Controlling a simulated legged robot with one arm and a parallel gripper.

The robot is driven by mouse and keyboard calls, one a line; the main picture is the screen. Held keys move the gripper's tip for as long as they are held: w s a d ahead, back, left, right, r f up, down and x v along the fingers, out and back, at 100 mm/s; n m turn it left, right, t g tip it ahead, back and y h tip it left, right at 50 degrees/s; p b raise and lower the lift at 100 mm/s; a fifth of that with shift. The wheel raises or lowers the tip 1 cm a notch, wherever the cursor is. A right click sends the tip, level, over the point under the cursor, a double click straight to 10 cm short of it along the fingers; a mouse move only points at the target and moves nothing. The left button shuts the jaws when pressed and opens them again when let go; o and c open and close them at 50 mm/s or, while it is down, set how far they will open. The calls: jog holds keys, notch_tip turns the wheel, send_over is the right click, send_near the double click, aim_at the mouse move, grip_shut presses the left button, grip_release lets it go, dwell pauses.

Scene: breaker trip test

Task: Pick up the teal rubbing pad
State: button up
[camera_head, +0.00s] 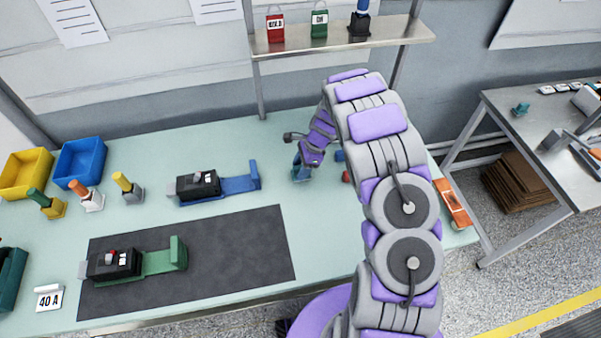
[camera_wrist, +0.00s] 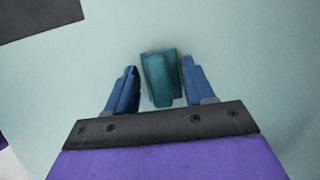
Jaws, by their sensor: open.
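The teal rubbing pad (camera_wrist: 159,79) stands on the pale green bench top, seen in the wrist view. My gripper (camera_wrist: 160,88) is open, with one blue finger on each side of the pad. A narrow gap shows on the left side; on the right the finger is very close, and I cannot tell if it touches. In the head view my gripper (camera_head: 300,173) is low over the back of the bench, and the pad cannot be told apart from the fingers there.
An orange item (camera_head: 452,205) is at the right edge. A shelf (camera_head: 290,45) hangs above the back.

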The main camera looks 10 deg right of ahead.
aim_at(297, 169)
jog(key=shift+c, duration=0.5)
grip_shut()
notch_tip(297, 169, up, 3)
jog(key=shift+w+r+p, duration=0.1)
jog(key=shift+r+p, duration=0.1)
jog(key=shift+p, duration=0.2)
jog(key=shift+s+r, duration=0.2)
jog(key=shift+s, duration=0.15)
jog(key=s+r, duration=0.1)
jog(key=s, duration=1.4)
jog(key=shift+s+d+p, duration=0.25)
jog(key=shift+d+p, duration=0.15)
jog(key=shift+r, duration=0.1)
